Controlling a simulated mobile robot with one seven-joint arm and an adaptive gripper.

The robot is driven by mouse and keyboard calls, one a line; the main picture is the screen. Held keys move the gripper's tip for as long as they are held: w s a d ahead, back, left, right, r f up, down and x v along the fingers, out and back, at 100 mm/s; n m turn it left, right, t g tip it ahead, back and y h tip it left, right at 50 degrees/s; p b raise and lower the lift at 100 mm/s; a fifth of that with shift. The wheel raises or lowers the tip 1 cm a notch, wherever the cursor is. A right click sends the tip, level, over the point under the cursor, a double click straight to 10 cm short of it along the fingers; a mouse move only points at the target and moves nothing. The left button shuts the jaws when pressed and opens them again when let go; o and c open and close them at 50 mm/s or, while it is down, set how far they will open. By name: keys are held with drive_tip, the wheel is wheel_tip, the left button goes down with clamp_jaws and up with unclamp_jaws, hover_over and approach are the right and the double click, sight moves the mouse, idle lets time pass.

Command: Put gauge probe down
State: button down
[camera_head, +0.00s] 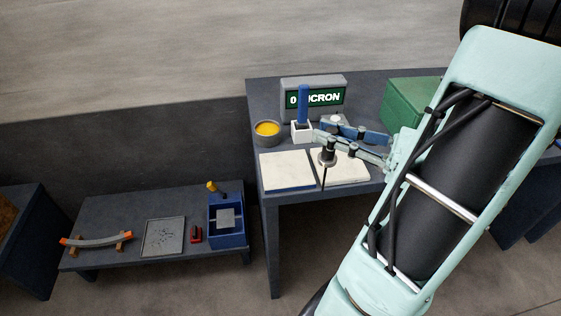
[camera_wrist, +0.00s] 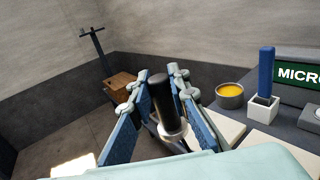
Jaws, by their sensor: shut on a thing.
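The gauge probe (camera_head: 327,157) is a dark upright cylinder with a silver collar and a thin dark stem pointing down. It also shows in the wrist view (camera_wrist: 162,98), between the two blue-padded fingers. My gripper (camera_head: 330,138) is shut on it, reaching in from the right over the desk. The stem hangs in front of the left part of the right white slab (camera_head: 352,172); I cannot tell whether its tip touches anything. My gripper also shows in the wrist view (camera_wrist: 160,95).
A left white slab (camera_head: 286,172), a yellow-filled bowl (camera_head: 267,132), a blue stick (camera_head: 303,104) in a white holder (camera_head: 301,133), a display (camera_head: 314,84) and a green box (camera_head: 408,102) stand on the dark desk (camera_head: 262,96). A low bench (camera_head: 100,207) holds a blue bin (camera_head: 226,236) and a tray (camera_head: 163,238).

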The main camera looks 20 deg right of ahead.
drive_tip(key=w+f+b, duration=0.1)
drive_tip(key=w+f, duration=0.3)
drive_tip(key=w+a+f+b, duration=0.1)
drive_tip(key=w+f, duration=0.3)
drive_tip(key=w, duration=0.1)
drive_tip(key=w+a+f+b, duration=0.1)
drive_tip(key=w+f, duration=0.3)
drive_tip(key=shift+w+a+f, duration=0.15)
drive_tip(key=shift+a+f, duration=0.05)
drive_tip(key=shift+f, duration=0.2)
drive_tip(key=shift+f, duration=0.25)
drive_tip(key=c, duration=1.8)
unclamp_jaws()
drive_tip(key=shift+r, duration=0.1)
